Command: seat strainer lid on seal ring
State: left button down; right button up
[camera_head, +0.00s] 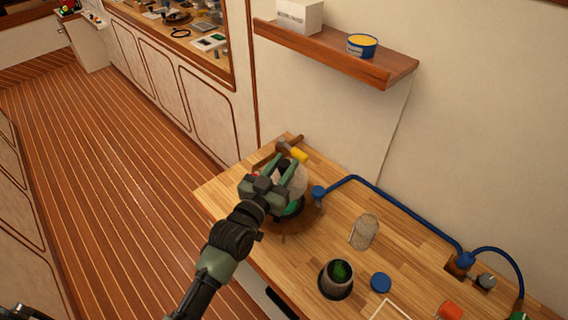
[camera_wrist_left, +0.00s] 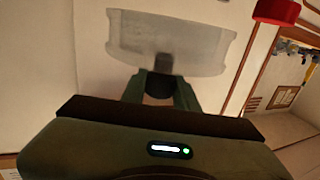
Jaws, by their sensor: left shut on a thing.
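My left gripper (camera_head: 286,178) is over the left part of the wooden bench, shut on a pale, see-through strainer lid (camera_head: 297,181). In the left wrist view the lid (camera_wrist_left: 170,38) shows as a clear, wide piece with a dark stem between the fingers (camera_wrist_left: 160,85). Below the gripper is a dark round housing with a green part (camera_head: 293,208), joined to the blue pipe; I take it as the strainer body. The gripper and lid hide much of its top. I cannot make out the seal ring, nor whether the lid touches the housing.
A mesh basket (camera_head: 364,231), a dark cup with green contents (camera_head: 337,279) and a blue cap (camera_head: 380,282) stand to the right. A blue pipe (camera_head: 400,205) runs behind them. A yellow-ended tool (camera_head: 292,150) lies behind the gripper. A wooden shelf (camera_head: 335,50) hangs above.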

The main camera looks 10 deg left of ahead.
pick_arm(q)
jog(key=shift+r, duration=0.1)
jog(key=shift+f, duration=0.65)
notch_tip(320, 180, down, 5)
jog(key=b, duration=0.3)
jog(key=shift+r+b, duration=0.2)
jog(key=shift+b, duration=0.15)
pick_arm(e)
jog(key=f, duration=0.2)
jog(key=s+f, duration=0.1)
jog(key=shift+d+f, duration=0.1)
jog(key=shift+f, duration=0.3)
jog(key=shift+r, duration=0.25)
jog(key=shift+a, duration=0.2)
pick_arm(q)
jog(key=shift+p, duration=0.6)
pick_arm(e)
jog(key=shift+r, duration=0.35)
pick_arm(q)
jog(key=shift+f, duration=0.1)
pick_arm(e)
jog(key=shift+d+f, duration=0.1)
jog(key=shift+d, duration=0.05)
pick_arm(q)
jog(key=shift+f+b, duration=0.6)
jog(key=shift+f, duration=0.15)
pick_arm(e)
jog(key=shift+f, duration=0.5)
